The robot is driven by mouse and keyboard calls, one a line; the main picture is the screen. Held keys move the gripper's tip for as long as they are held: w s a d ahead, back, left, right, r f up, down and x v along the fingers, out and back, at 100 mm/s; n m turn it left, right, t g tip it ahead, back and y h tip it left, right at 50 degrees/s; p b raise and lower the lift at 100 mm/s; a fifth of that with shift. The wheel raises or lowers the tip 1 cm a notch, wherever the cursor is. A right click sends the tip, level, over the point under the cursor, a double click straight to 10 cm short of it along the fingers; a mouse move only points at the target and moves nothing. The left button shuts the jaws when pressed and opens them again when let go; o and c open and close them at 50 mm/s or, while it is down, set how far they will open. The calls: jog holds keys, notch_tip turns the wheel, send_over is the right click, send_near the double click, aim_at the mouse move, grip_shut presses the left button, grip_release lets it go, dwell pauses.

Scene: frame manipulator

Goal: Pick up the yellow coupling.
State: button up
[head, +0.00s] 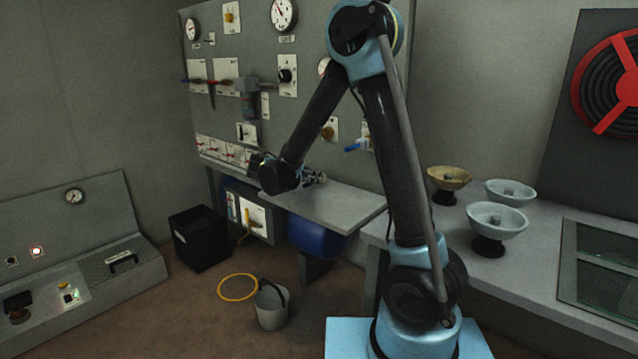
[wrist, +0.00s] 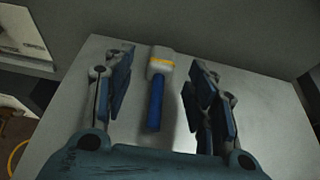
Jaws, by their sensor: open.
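A coupling-like piece (wrist: 161,62) with a pale grey head, a yellow band and a blue shaft lies on the grey bench top in the wrist view. It is the only piece with yellow on it between my fingers. My gripper (wrist: 160,68) is open, with one finger on each side of the piece and gaps between. In the head view my gripper (head: 314,179) is low over the bench, and I cannot make out the piece there.
The grey bench (head: 335,203) stands below a wall panel (head: 305,95) with gauges and valves. A black bin (head: 198,238), a yellow hose ring (head: 238,299) and a grey bucket (head: 271,308) are on the floor. Several bowls (head: 497,219) stand on the right counter.

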jog(key=x, duration=0.4)
jog(key=shift+s, duration=0.1)
grip_shut()
jog(key=shift+r, duration=0.1)
notch_tip(320, 180, up, 10)
dwell(0.6)
jog(key=shift+s, duration=0.1)
